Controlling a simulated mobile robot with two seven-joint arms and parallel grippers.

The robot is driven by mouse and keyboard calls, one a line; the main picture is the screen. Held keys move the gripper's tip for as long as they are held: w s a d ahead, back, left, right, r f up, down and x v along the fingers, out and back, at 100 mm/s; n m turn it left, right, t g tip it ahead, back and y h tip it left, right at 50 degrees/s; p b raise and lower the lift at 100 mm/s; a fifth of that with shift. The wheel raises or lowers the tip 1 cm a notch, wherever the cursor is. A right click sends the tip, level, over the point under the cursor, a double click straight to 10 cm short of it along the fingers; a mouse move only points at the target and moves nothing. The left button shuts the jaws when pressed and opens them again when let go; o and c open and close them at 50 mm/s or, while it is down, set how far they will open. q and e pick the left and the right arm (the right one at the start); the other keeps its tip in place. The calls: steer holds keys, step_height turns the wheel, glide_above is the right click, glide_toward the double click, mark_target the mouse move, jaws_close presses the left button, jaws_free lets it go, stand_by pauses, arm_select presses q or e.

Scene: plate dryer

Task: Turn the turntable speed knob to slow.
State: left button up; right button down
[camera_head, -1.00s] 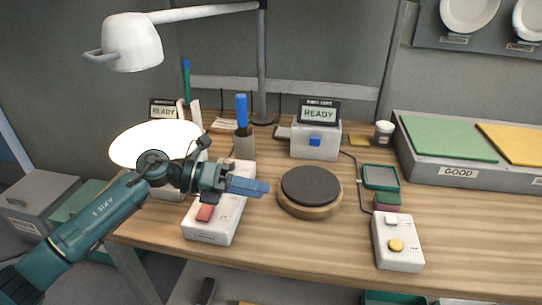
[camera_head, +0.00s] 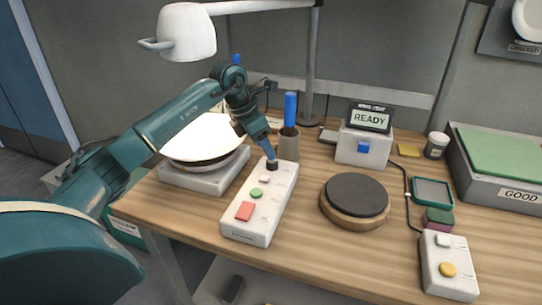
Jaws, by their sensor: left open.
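The turntable (camera_head: 355,200), a dark disc on a round wooden base, stands mid-table. A long white control box (camera_head: 258,222) lies to its left. At its far end is a dark knob (camera_head: 272,165); nearer are a small pale button, a green button and a red button. My left gripper (camera_head: 270,153) is open and reaches down, its blue fingertips right at the dark knob. Whether they touch it or straddle it I cannot tell. A second white box (camera_head: 440,277) with a yellow round control (camera_head: 448,269) is at the right. Neither box's labels are readable. My right gripper is not in view.
A white plate (camera_head: 205,140) sits on a grey device behind my left arm. A holder with a blue handle (camera_head: 291,110) stands close behind the gripper. A READY display unit (camera_head: 365,145) is at the back. Bare wood lies between box and turntable.

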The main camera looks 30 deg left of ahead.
mark_target(272, 163)
arm_select(q)
steer(key=x, duration=0.5)
steer(key=c, duration=1)
steer(key=shift+o, duration=0.2)
